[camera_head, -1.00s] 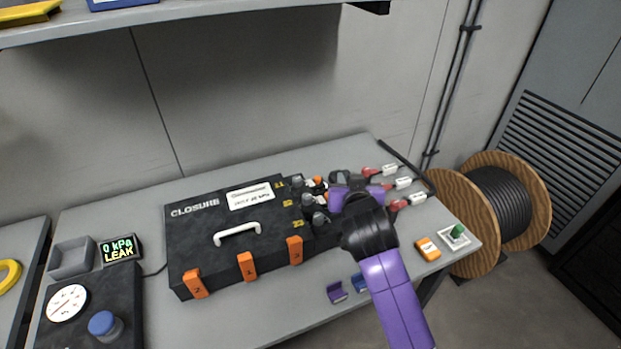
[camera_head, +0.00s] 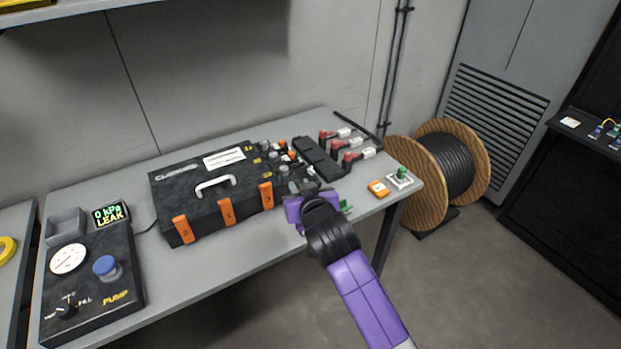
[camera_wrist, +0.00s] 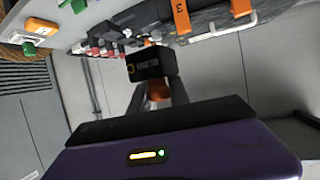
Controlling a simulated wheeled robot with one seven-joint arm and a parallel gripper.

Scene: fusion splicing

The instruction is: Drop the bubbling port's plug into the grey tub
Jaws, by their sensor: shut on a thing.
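My gripper (camera_wrist: 157,97) is shut on a small orange piece (camera_wrist: 158,90), which looks like a plug; a dark block (camera_wrist: 152,64) with pale lettering stands at the fingertips and hides part of the view. In the head view my gripper (camera_head: 308,208) is just in front of the closure's right end, near the table's front edge; the held piece is hidden there. The grey tub (camera_head: 65,222) is at the far left of the table, open at the top, well away from my gripper. The black closure (camera_head: 205,195) has grey and orange port fittings (camera_head: 283,147) at its right end. I cannot see bubbles.
The pump box (camera_head: 90,290) with gauge and blue knob stands in front of the tub. A display (camera_head: 110,214) reading 0 kPa LEAK is beside the tub. The closure's white handle (camera_head: 215,184) stands up. Red-tipped cables (camera_head: 345,142) lie at the back right.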

